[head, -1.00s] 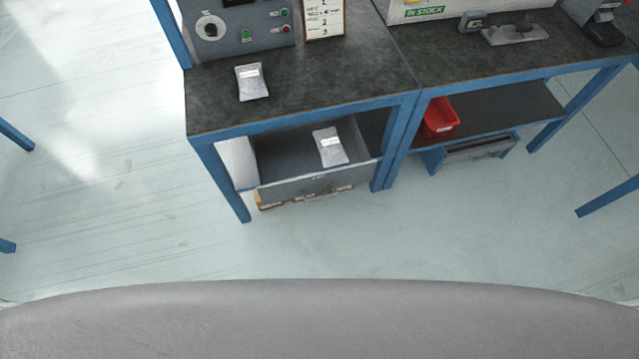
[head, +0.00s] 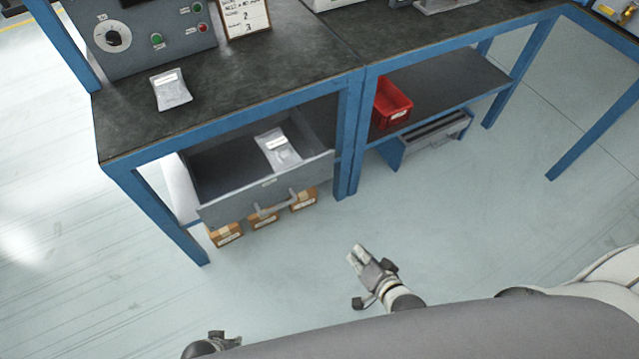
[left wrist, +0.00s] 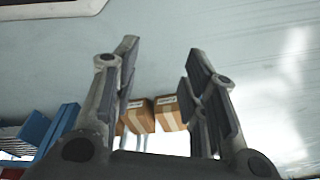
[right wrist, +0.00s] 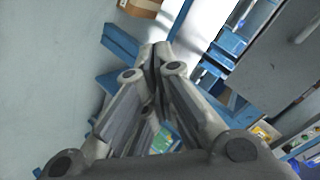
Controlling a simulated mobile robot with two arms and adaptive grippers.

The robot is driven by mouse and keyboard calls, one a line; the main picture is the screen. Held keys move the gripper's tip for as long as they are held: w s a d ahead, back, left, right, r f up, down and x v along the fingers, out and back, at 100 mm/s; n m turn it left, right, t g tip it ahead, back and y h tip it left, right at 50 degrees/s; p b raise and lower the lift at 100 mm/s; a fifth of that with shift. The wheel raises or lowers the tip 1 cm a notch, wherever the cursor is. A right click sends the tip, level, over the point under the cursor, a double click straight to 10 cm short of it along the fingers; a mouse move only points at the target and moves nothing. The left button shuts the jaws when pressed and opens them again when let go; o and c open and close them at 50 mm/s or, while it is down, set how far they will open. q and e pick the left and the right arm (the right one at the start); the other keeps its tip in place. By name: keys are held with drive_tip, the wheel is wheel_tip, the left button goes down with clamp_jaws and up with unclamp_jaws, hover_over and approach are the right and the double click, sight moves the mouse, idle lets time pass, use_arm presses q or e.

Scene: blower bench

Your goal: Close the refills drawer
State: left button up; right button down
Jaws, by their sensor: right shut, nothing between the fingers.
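The refills drawer (head: 262,200) is a grey drawer under the left bench, pulled open toward me, with a bar handle (head: 277,206) on its front. A silver pouch (head: 279,149) with a white label lies inside it. My right gripper (head: 355,254) is shut and empty, over the floor in front and to the right of the drawer, apart from it. Its closed fingers also show in the right wrist view (right wrist: 157,55). My left gripper (left wrist: 160,75) is open and empty in the left wrist view; in the head view only a part of that arm shows at the bottom edge.
Several cardboard boxes (head: 264,221) sit below the drawer. A blue bench leg (head: 348,140) is right of the drawer. A red bin (head: 392,103) is on the right shelf. Floor in front is clear.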

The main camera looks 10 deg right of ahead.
drive_tip(key=w+a+r+m+t+y+b, duration=0.1)
drive_tip(key=w+a+r+m+t+b, duration=0.1)
drive_tip(key=w+r+m+t+b, duration=0.35)
drive_tip(key=m+y+b, duration=0.1)
drive_tip(key=m+b, duration=0.1)
drive_tip(key=b, duration=0.3)
approach(315, 161)
drive_tip(key=shift+n+t, duration=0.25)
drive_tip(key=shift+t, duration=0.2)
drive_tip(key=x, duration=0.2)
drive_tip(key=b+x, duration=0.1)
drive_tip(key=x, duration=0.3)
drive_tip(key=shift+a+f, duration=0.1)
drive_tip(key=shift+f, duration=0.2)
use_arm(q)
drive_tip(key=w+r+t, duration=0.1)
drive_tip(key=w+r, duration=0.3)
drive_tip(key=r, duration=0.4)
drive_tip(key=shift+w+d, duration=0.2)
drive_tip(key=shift+w, duration=0.1)
use_arm(e)
drive_tip(key=shift+w+a, duration=0.15)
drive_tip(key=shift+w, duration=0.4)
